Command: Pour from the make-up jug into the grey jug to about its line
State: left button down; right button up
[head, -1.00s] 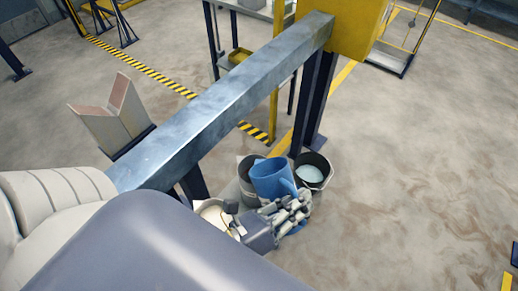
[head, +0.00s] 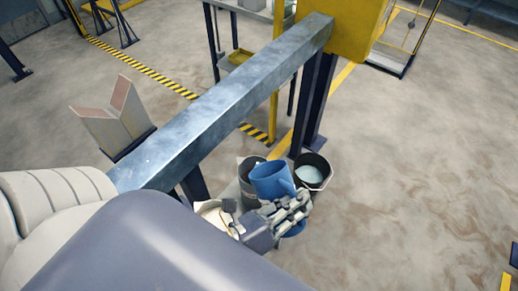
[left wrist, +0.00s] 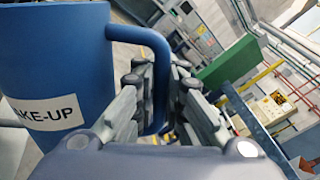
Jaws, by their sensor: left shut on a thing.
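The blue make-up jug (head: 270,181), with a white "MAKE-UP" label, is upright or nearly so in the head view. My left gripper (head: 297,203) is shut on its handle, at the jug's front right. The left wrist view shows the jug (left wrist: 50,80) at the left, with its handle between the fingers (left wrist: 160,95). A grey vessel (head: 247,192), perhaps the grey jug, stands just behind and left of the blue jug, which hides much of it. Its contents and line cannot be seen. No stream shows. My right gripper is not in view.
A dark bucket (head: 313,165) with pale liquid stands right of the jug. A steel beam (head: 215,105) crosses behind, on dark posts.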

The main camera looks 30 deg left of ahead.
pick_arm(q)
jog(key=shift+r, duration=0.2)
dwell(0.3)
jog(key=shift+a+r+p, duration=0.1)
jog(key=shift+r+p, duration=0.1)
jog(key=shift+p, duration=0.2)
jog(key=shift+w+n, duration=0.1)
jog(key=shift+n, duration=0.3)
jog(key=shift+a, duration=0.1)
dwell(0.5)
jog(key=shift+a+r+n+p, duration=0.15)
jog(key=shift+n+p, duration=0.15)
jog(key=shift+p, duration=0.2)
jog(key=shift+w, duration=0.1)
jog(key=shift+r, duration=0.1)
dwell(0.7)
